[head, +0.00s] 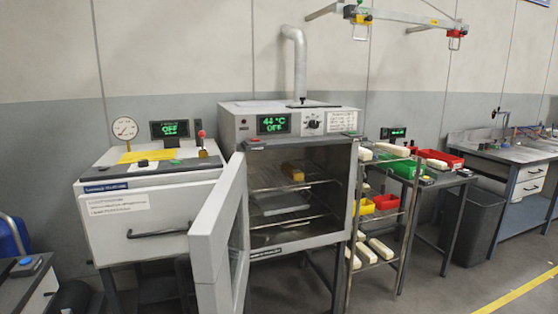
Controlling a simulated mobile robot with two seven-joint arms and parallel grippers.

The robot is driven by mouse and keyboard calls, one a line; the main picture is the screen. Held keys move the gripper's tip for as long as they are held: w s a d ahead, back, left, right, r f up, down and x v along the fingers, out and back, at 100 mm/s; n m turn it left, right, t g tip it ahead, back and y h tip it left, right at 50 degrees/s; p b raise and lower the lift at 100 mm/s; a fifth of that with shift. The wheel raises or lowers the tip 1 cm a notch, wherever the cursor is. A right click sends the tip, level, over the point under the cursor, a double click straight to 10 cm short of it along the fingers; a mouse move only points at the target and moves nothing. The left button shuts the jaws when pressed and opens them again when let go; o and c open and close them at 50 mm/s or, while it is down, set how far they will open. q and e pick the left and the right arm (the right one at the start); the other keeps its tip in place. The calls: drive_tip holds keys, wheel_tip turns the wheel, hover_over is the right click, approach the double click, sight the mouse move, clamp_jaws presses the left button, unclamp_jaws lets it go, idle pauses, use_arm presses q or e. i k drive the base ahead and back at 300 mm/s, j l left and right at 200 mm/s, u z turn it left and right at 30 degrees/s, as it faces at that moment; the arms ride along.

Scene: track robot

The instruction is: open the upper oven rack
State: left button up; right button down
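The oven (240,122) stands in the middle of the head view, with a display reading 44 °C and OFF. Its door (212,240) with a glass pane is swung open toward me on the left. Inside, the upper oven rack (265,184) is a wire shelf that appears to sit within the chamber. A yellow-brown block (292,171) lies at its back. A grey tray (280,203) sits below, and a lower wire rack (290,223) shows under it. Neither of my grippers is in view.
A grey unit (155,215) with a handle stands left of the oven. A shelf cart (408,225) with pale blocks and colored bins stands close on the right. A dark bin (472,228) and a workbench (510,155) are farther right. Floor is clear at bottom right.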

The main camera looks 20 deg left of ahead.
sight(334, 179)
drive_tip(key=i+u, duration=0.15)
drive_tip(key=u, duration=0.85)
drive_tip(key=i+l+u, duration=0.25)
drive_tip(key=u, duration=0.15)
drive_tip(key=i+l+u, duration=0.35)
